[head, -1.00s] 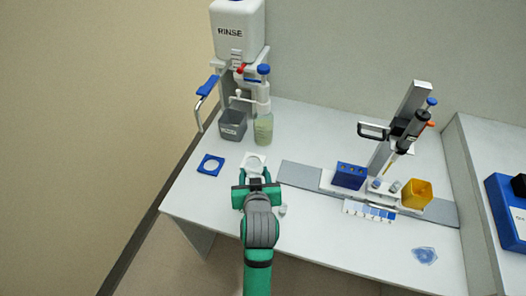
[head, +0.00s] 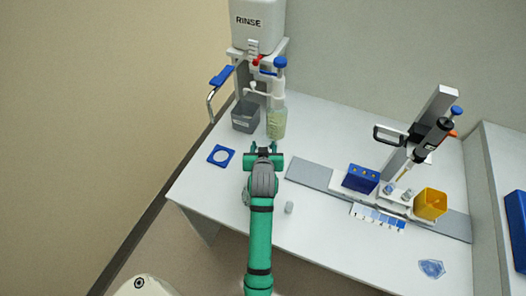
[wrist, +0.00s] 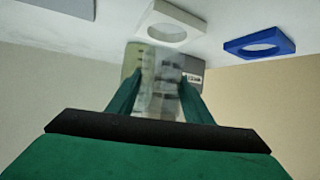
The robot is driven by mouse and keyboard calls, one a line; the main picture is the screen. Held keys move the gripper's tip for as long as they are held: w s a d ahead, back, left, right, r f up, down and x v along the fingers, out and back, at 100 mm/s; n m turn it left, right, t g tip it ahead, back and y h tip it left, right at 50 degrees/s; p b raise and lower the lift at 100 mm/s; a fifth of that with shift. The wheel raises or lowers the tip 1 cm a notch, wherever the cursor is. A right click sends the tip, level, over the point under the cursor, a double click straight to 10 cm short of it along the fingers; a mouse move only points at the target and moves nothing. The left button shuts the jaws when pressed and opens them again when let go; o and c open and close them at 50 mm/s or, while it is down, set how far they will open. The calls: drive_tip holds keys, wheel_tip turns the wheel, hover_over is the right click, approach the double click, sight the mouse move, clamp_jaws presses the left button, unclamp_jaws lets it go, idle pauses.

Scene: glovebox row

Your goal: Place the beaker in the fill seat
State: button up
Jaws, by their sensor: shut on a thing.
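In the wrist view, my gripper (wrist: 160,98) is shut on the beaker (wrist: 150,72), a clear, blurred vessel between the two green fingers. In the head view my gripper (head: 263,150) is over the table's left part, in front of the bottle; the beaker is not distinct there. A white square seat with a round hole (wrist: 183,17) shows just past the beaker in the wrist view, apart from it as far as I can see; my arm hides it in the head view. A blue square ring (head: 221,156) lies to the left, also in the wrist view (wrist: 285,40).
A greenish bottle (head: 276,123) and a grey tub (head: 245,117) stand beneath the RINSE tank (head: 256,22). A small grey cylinder (head: 289,207) stands right of my arm. A pipette stand (head: 432,115), blue rack (head: 360,178) and yellow bin (head: 430,204) are to the right.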

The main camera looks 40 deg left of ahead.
drive_tip(key=shift+w+a+f, duration=0.35)
drive_tip(key=shift+f, duration=0.2)
drive_tip(key=shift+w+a+f, duration=0.3)
drive_tip(key=shift+w+f, duration=0.05)
drive_tip(key=shift+f, duration=1.7)
drive_tip(key=shift+f, duration=0.1)
drive_tip(key=o, duration=1)
drive_tip(key=v, duration=1.2)
